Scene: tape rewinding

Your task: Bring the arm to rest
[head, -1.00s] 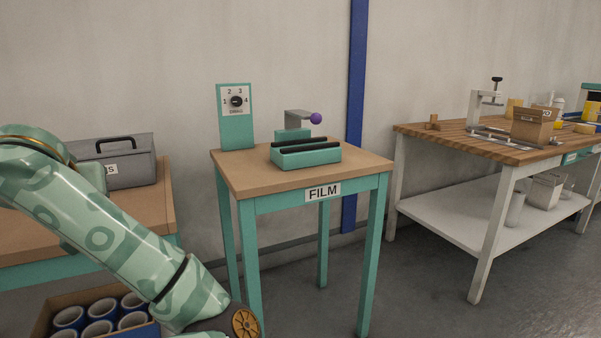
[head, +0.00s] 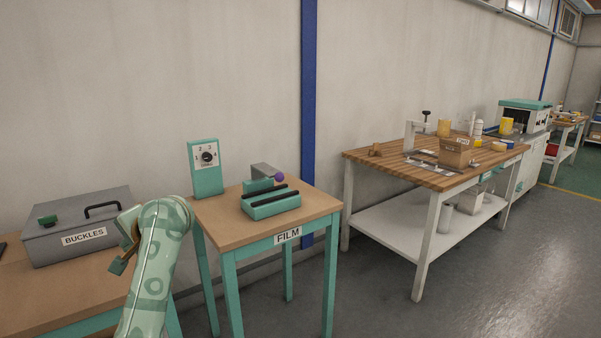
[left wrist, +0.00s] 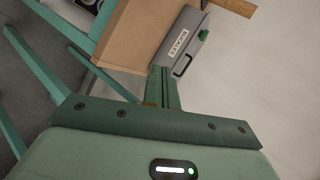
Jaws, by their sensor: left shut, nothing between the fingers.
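My left arm rises from the bottom left in the head view. My left gripper (head: 118,265) hangs beyond the arm, in front of the right end of the grey box labelled BUCKLES (head: 85,237), partly hidden by the arm. In the left wrist view the two green fingers (left wrist: 162,75) are together with nothing between them. There the grey box (left wrist: 182,42) shows turned over, beyond the fingertips, on the wooden tabletop (left wrist: 135,35). My right gripper is in neither view.
The FILM table (head: 225,228) stands right of my arm, bearing a teal device (head: 270,203) with a purple knob and a dial panel (head: 206,168). A wooden workbench (head: 385,168) with several items stands farther right. Open floor (head: 480,270) lies in front of it.

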